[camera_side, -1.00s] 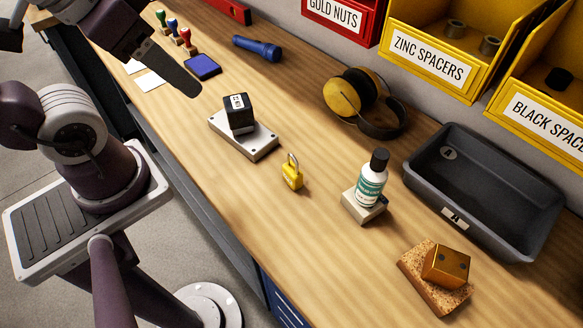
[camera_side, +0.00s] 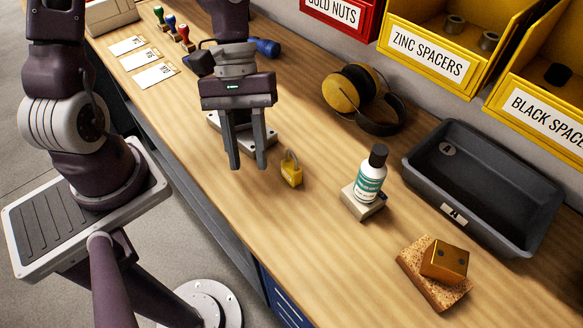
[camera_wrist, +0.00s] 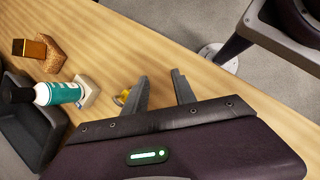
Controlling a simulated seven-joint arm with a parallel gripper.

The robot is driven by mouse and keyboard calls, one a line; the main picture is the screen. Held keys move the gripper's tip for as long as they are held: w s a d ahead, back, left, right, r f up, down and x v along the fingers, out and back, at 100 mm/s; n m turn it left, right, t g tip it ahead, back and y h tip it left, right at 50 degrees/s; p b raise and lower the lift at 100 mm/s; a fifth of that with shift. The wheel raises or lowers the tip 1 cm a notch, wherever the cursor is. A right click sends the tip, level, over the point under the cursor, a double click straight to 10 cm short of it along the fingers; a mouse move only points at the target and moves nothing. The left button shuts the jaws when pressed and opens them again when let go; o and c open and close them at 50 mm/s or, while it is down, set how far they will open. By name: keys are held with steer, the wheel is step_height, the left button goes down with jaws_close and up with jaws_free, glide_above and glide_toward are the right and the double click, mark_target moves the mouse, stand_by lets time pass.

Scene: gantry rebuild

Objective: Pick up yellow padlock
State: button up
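The yellow padlock (camera_side: 291,174) stands upright on the wooden bench, its grey shackle on top, near the middle of the side view. My gripper (camera_side: 249,166) is to its left in that view, pointing down, with its two fingers apart and nothing between them. In the wrist view the padlock (camera_wrist: 122,97) shows just left of the left finger, partly hidden by it. My gripper (camera_wrist: 160,84) looks open there too, with bare bench between the fingers.
A grey plate (camera_side: 213,121) is partly hidden behind my gripper. A white bottle (camera_side: 370,180) stands on a small block (camera_side: 354,204) to the padlock's right. A dark tray (camera_side: 520,240), a gold cube (camera_side: 446,260) on a cork-like block (camera_side: 421,282) and earmuffs (camera_side: 343,94) lie farther off. Bench in front is clear.

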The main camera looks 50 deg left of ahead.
mark_target(292, 152)
steer(key=w+d+r+n+h, duration=0.1)
steer(key=r+n+h, duration=0.1)
steer(key=w+d+r+n+t+h, duration=0.1)
steer(key=w+d+r+n+h, duration=0.1)
steer(key=h, duration=0.1)
steer(key=w+d+r+n+h, duration=0.1)
steer(key=w+r+h, duration=0.1)
steer(key=h, duration=0.1)
steer(key=shift+w+d+n, duration=0.15)
steer(key=shift+d+n, duration=0.15)
steer(key=shift+n, duration=0.1)
steer(key=shift+w+t, duration=0.2)
steer(key=shift+t, duration=0.1)
step_height(292, 152, down, 6)
steer(key=x, duration=0.2)
steer(key=shift+s+d+f, duration=0.1)
steer(key=shift+d+f, duration=0.15)
steer(key=shift+f, duration=0.05)
steer(key=shift+d+f, duration=0.1)
steer(key=shift+d, duration=0.15)
jaws_close()
